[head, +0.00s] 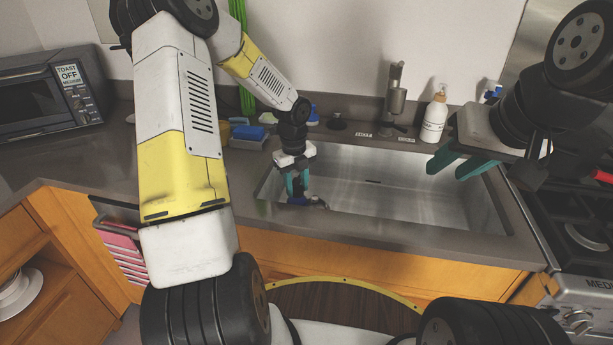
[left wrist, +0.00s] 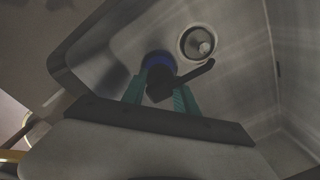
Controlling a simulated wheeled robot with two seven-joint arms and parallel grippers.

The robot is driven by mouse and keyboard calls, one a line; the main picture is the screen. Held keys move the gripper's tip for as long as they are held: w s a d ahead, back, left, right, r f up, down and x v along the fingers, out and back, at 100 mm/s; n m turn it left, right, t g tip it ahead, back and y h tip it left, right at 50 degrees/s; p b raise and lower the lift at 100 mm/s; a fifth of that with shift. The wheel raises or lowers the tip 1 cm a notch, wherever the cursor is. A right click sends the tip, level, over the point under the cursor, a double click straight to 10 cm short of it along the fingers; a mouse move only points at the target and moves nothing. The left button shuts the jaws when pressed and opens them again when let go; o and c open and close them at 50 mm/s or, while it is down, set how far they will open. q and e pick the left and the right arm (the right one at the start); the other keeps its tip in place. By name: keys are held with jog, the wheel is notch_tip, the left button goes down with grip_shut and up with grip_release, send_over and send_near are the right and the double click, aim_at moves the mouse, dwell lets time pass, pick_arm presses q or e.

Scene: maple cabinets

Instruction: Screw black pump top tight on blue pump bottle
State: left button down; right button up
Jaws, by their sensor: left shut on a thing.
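My left gripper (head: 297,184) reaches down into the sink, with its teal fingers shut on the black pump top (left wrist: 172,82). The pump top's spout points right in the left wrist view. The blue pump bottle (left wrist: 157,60) shows as a blue rim just beyond the pump top, inside the sink. In the head view, a bit of blue bottle (head: 297,201) shows below the fingers. Whether the top sits fully on the bottle is hidden. My right gripper (head: 459,165) is open and empty above the sink's right side.
The steel sink (head: 400,195) is otherwise clear, with a drain (left wrist: 198,43) at its bottom. A white pump bottle (head: 434,118) and a faucet (head: 394,95) stand behind it. A blue sponge (head: 248,132) lies left of the sink. A stove (head: 580,235) is at the right.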

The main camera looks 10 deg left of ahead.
pick_arm(q)
jog(key=m, duration=0.6)
jog(key=shift+f, duration=0.15)
jog(key=c, duration=0.9)
grip_release()
jog(key=shift+o, duration=0.2)
